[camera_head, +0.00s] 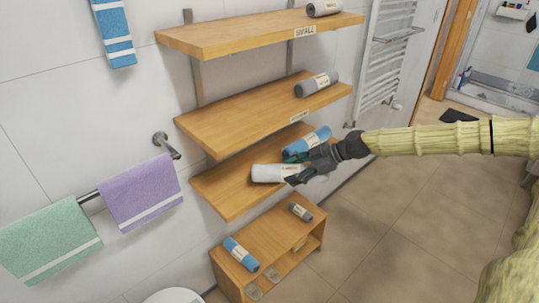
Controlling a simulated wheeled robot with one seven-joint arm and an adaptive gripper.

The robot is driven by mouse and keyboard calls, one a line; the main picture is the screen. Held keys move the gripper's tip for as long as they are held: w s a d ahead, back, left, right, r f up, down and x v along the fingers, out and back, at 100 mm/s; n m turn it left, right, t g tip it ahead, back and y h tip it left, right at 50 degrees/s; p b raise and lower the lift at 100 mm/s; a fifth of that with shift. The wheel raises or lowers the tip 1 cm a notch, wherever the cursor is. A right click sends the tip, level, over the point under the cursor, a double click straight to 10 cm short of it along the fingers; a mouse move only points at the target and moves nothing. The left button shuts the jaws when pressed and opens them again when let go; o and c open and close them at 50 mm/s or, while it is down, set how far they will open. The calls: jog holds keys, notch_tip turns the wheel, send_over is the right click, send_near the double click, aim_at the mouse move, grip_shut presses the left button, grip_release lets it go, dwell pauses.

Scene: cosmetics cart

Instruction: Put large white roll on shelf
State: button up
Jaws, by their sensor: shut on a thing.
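The large white roll (268,173) is at the bottom shelf (226,190) of three wooden wall shelves, lying sideways in the picture. My gripper (293,168) reaches in from the right and is shut on the roll's right end. The fingers hide that end. I cannot tell whether the roll rests on the board or is just above it. A blue roll (312,139) lies behind it on the same shelf, close to my gripper. The middle shelf (225,124) carries a grey roll (316,84), and the top shelf (225,38), labelled SMALL, carries another grey roll (325,8).
A low wooden cabinet (278,229) below holds a blue roll (240,254) and a small grey roll (300,211) on top. Purple (140,190) and green (50,240) towels hang at left. A towel radiator (385,60) stands right of the shelves.

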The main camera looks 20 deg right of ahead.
jog(key=shift+w+d+f, duration=0.3)
jog(key=shift+d+f, duration=0.1)
jog(key=shift+d, duration=0.3)
jog(key=w+a+p, duration=0.1)
jog(key=w+a, duration=0.2)
jog(key=a, duration=0.2)
jog(key=w+a+p, duration=0.1)
jog(key=w+a, duration=0.2)
jog(key=a, duration=0.1)
jog(key=w+a+p, duration=0.1)
jog(key=w+a, duration=0.2)
jog(key=a, duration=0.2)
jog(key=shift+w+a, duration=0.3)
jog(key=shift+a, duration=0.05)
jog(key=shift+w+a+f, duration=0.15)
jog(key=shift+a+f, duration=0.05)
jog(key=shift+a, duration=0.05)
jog(key=shift+f, duration=0.3)
jog(key=shift+d+f+p, duration=0.15)
jog(key=shift+f+p, duration=0.1)
jog(key=shift+p, duration=0.05)
jog(key=shift+f, duration=0.1)
jog(key=o, duration=1.3)
jog(key=shift+o, duration=0.2)
